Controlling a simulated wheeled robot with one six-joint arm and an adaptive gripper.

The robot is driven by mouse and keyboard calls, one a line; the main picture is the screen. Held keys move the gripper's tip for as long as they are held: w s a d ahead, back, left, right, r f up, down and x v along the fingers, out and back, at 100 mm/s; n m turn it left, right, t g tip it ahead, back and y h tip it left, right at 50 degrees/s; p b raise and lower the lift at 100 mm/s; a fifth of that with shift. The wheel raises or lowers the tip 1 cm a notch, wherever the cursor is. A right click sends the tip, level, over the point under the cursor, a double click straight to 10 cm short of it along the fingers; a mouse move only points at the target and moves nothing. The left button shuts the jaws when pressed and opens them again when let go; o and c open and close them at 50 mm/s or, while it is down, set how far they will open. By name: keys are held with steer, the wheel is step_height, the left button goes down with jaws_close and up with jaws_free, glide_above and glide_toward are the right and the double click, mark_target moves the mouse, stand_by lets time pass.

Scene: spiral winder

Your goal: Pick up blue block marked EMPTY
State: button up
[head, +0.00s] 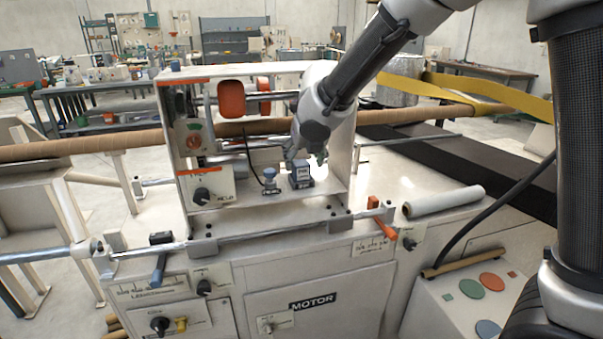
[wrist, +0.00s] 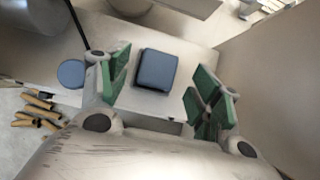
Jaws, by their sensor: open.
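A blue-grey block (head: 301,178) with a small label on its front stands on the white shelf inside the machine's frame; the lettering is too small to read. The wrist view shows the top of this blue block (wrist: 157,69), between and slightly beyond the green finger pads. My gripper (head: 304,158) is just above and behind the block in the head view. In the wrist view my gripper (wrist: 160,88) is open, one finger on each side, with a gap to the block on both sides. The right finger is farther from it.
A round blue knob (head: 270,175) sits left of the block, and it shows in the wrist view (wrist: 71,73). A thin black rod (wrist: 75,25) rises near the left finger. The frame's upright wall (head: 341,150) stands close on the right.

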mark_target(301, 163)
steer(key=x, duration=0.3)
steer(key=shift+a+f, duration=0.15)
steer(key=shift+a, duration=0.05)
steer(key=c, duration=1.1)
steer(key=shift+c, duration=0.2)
steer(key=shift+r, duration=0.25)
steer(key=shift+r, duration=0.4)
